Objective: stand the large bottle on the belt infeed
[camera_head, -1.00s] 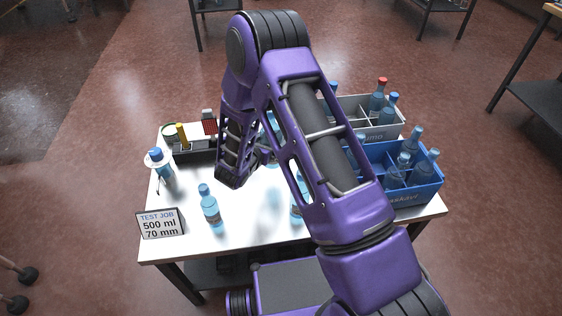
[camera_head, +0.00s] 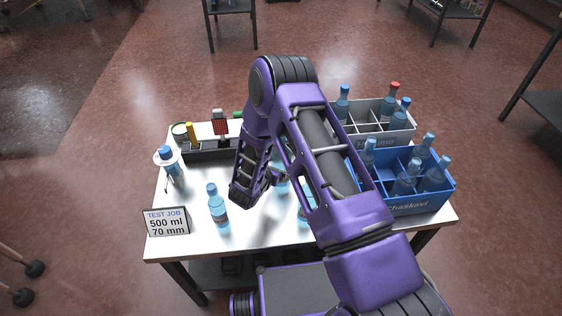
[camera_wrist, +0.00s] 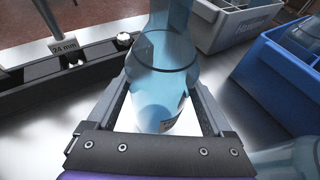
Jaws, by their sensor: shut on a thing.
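My gripper (camera_wrist: 165,110) is shut on a clear blue bottle (camera_wrist: 165,75), which stands roughly upright between the fingers in the wrist view. Its top is out of that view. In the head view, my arm hides most of the held bottle (camera_head: 282,186); whether it touches the table is unclear. A long dark rail unit (camera_wrist: 75,85), with a small size sign reading mm, lies left of the held bottle; it also shows at the table's back left (camera_head: 205,154). I cannot tell which part is the belt infeed.
A capped blue bottle (camera_head: 217,210) stands at the front; another (camera_head: 305,215) is partly behind my arm. A bottle-like item (camera_head: 167,162) stands at left. A sign (camera_head: 167,222) reads 500 ml, 70 mm. Blue (camera_head: 420,203) and grey (camera_head: 400,138) bottle crates stand right.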

